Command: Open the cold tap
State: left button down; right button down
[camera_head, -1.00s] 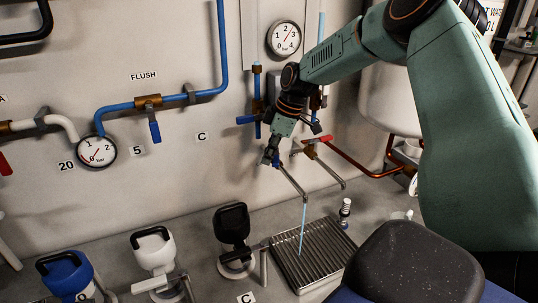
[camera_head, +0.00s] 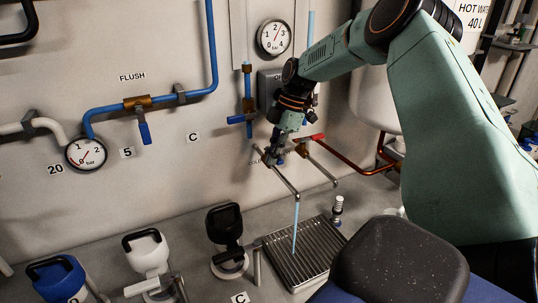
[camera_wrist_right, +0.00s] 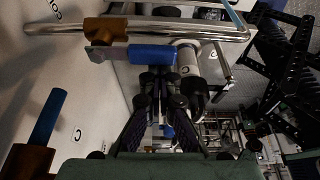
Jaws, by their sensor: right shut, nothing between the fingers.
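The cold tap's blue lever (camera_wrist_right: 152,55) shows in the right wrist view, attached to a brass body (camera_wrist_right: 106,30) on a steel spout pipe. In the head view the cold spout (camera_head: 284,182) points down over the drip tray, and a pale blue stream of water (camera_head: 296,228) runs from it. My right gripper (camera_head: 272,157) is at the cold tap, hiding most of its lever and body. In the wrist view my right gripper's fingers (camera_wrist_right: 162,76) are together and empty, right beside the blue lever; whether they touch it I cannot tell. My left gripper is out of view.
The hot tap with a red lever (camera_head: 317,137) sits just to the right. A slatted drip tray (camera_head: 303,253) lies below. A blue-handled FLUSH valve (camera_head: 144,130) and a pressure gauge (camera_head: 274,37) are on the wall. Several handled fittings (camera_head: 224,225) stand at the front left.

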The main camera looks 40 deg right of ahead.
jog(key=shift+d, duration=0.2)
jog(key=shift+s+d, duration=0.1)
dwell(0.5)
